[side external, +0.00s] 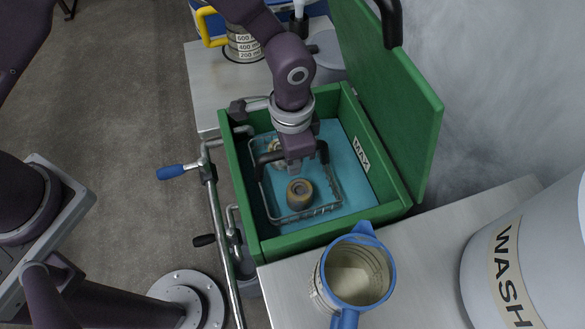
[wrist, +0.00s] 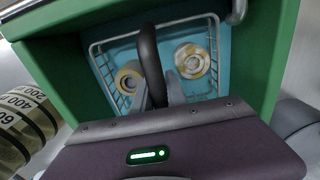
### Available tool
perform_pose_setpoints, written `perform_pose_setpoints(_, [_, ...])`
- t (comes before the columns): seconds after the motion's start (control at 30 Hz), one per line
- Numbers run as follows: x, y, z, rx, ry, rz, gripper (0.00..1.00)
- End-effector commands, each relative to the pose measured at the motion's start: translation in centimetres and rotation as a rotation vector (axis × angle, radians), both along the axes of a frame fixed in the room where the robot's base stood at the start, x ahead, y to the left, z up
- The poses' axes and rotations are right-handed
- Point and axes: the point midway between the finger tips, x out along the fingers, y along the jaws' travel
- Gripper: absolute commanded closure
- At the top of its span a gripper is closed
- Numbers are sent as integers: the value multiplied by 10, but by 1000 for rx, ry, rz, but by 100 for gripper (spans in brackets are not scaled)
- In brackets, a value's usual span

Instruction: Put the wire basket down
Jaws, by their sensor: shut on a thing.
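The wire basket (side external: 303,216) is inside the green tank, low in the blue liquid or on its blue floor; I cannot tell if it touches the bottom. It also shows in the wrist view (wrist: 103,75). It holds two ring-shaped parts, a brownish one (side external: 300,193) and a paler one (side external: 276,152). My gripper (side external: 293,166) reaches down into the tank and is shut on the basket's black arched handle (wrist: 149,48). In the wrist view my fingers (wrist: 161,93) sit either side of the handle. My gripper hides part of the basket.
The green tank (side external: 235,185) has raised walls, a MAX label and an open lid (side external: 395,100) at the right. A metal rail with a blue-tipped lever (side external: 172,172) runs along its left. A blue-rimmed jug (side external: 355,275) and a white WASH container (side external: 530,260) stand nearby.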

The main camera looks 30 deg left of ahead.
Motion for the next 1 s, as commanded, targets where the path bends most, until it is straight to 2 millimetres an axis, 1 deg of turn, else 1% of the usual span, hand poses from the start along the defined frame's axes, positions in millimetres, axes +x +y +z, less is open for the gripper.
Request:
perform_pose_setpoints(0.17, [0,0,-18,0,0,1,100])
perform_pose_setpoints(0.3, [0,0,-43,0,0,1,100])
perform_pose_setpoints(0.33, [0,0,-46,0,0,1,100])
perform_pose_setpoints(0.67, [1,0,-50,-1,-1,1,100])
perform_pose_setpoints(0.7, [0,0,-50,-1,-1,1,77])
perform_pose_setpoints(0.77, [0,0,-50,-1,-1,1,65])
perform_pose_setpoints(0.8, [0,0,-50,-1,-1,1,61])
perform_pose_setpoints(1.0, [0,0,-50,-1,-1,1,61])
